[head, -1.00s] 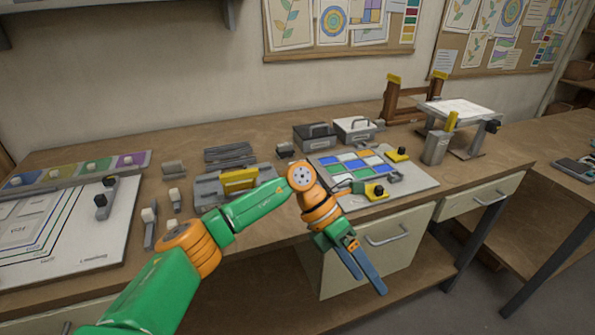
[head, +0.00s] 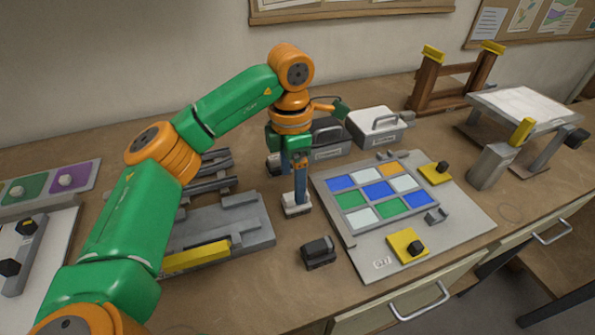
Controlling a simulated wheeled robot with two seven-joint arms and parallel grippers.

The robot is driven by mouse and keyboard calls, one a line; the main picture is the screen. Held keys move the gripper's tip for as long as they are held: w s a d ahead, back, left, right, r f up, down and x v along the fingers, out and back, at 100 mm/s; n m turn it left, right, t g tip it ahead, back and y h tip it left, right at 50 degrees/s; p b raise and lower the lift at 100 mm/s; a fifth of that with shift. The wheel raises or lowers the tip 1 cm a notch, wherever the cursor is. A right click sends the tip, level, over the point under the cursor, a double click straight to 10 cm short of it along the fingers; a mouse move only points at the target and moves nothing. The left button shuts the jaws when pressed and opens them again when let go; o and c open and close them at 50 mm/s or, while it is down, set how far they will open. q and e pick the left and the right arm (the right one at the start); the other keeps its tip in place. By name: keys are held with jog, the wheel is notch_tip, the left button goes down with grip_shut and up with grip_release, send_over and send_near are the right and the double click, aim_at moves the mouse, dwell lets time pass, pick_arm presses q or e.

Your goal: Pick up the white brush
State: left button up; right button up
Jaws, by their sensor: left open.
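A small whitish, block-like thing (head: 297,210) stands on the bench just left of the colour-tile board. It appears to be the white brush, but its upper part is hidden by my fingers. My left gripper (head: 296,198) points straight down over it, with its blue fingertips at its top. The jaws are open. I cannot tell whether the fingers touch it. My right gripper is not in view.
A board with coloured tiles (head: 353,237) lies to the right. A dark block (head: 318,252) stands in front of the gripper. A white box (head: 380,128) and a dark box (head: 330,140) stand behind. A grey tray (head: 255,225) lies left.

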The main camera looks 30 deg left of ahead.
pick_arm(q)
jog(key=shift+w+a+f, duration=0.2)
jog(key=shift+w, duration=0.2)
jog(key=f, duration=0.1)
jog(key=f+p, duration=0.1)
jog(key=s+d+f+p, duration=0.1)
notch_tip(320, 180, down, 3)
jog(key=shift+w+r, duration=0.1)
jog(key=shift+w, duration=0.05)
jog(key=shift+w+a+f, duration=0.1)
jog(key=shift+w+f, duration=0.15)
jog(key=shift+f, duration=0.05)
jog(key=shift+s+r, duration=0.1)
jog(key=shift+s, duration=0.05)
jog(key=c, duration=0.9)
grip_shut()
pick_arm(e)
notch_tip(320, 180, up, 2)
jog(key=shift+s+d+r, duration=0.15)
pick_arm(q)
jog(key=shift+r, duration=0.1)
